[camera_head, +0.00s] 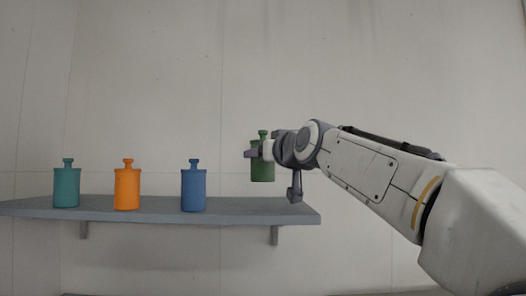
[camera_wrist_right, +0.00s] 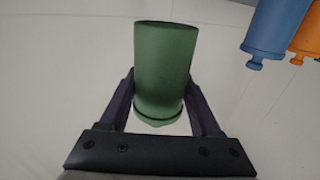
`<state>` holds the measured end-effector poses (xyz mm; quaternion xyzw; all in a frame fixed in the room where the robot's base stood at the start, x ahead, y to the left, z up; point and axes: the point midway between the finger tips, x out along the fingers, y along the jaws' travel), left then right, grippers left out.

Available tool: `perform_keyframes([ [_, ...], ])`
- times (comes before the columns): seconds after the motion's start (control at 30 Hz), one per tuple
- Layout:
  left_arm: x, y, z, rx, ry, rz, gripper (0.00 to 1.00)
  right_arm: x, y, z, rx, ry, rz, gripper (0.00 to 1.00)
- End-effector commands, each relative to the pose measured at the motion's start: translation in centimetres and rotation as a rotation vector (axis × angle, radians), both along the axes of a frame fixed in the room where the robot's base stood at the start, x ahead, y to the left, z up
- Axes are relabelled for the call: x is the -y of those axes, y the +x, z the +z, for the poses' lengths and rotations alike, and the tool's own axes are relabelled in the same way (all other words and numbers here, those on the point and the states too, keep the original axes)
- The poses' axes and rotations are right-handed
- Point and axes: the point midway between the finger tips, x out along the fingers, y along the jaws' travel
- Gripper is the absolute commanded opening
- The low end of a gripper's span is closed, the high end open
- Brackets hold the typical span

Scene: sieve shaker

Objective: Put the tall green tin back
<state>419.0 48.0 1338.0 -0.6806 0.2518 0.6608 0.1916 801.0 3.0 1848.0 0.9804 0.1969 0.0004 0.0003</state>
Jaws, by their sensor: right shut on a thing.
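The tall green tin (camera_head: 263,171) is in the head view, upright above the right part of the shelf (camera_head: 150,211). My right gripper (camera_head: 254,152) is shut on it near its upper part, and the tin's bottom looks a little above the shelf top. In the right wrist view the green tin (camera_wrist_right: 165,70) sits between the two dark fingers (camera_wrist_right: 158,100). Its knob end is mostly hidden behind the gripper there. My left gripper is not in view.
A teal tin (camera_head: 67,187), an orange tin (camera_head: 127,188) and a blue tin (camera_head: 194,188) stand on the shelf to the left. The blue tin (camera_wrist_right: 275,30) also shows in the right wrist view. The shelf's right end is bare, with a wall behind.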

Motion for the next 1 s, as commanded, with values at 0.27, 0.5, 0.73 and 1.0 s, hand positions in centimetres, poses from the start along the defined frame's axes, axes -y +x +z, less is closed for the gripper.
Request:
perform_keyframes([
  [0.27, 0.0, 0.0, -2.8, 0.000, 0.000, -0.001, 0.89, 0.2, 0.0, -3.7, 0.001, 0.000, -0.003, 0.06],
  [0.5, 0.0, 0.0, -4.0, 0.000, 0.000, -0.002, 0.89, 0.2, 0.0, -5.1, 0.001, 0.001, -0.004, 0.06],
  [0.73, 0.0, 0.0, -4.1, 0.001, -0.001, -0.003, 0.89, 0.2, 0.0, -5.3, 0.001, 0.001, -0.004, 0.06],
  [1.0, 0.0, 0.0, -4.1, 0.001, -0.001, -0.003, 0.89, 0.2, 0.0, -5.3, 0.000, 0.001, -0.004, 0.06],
])
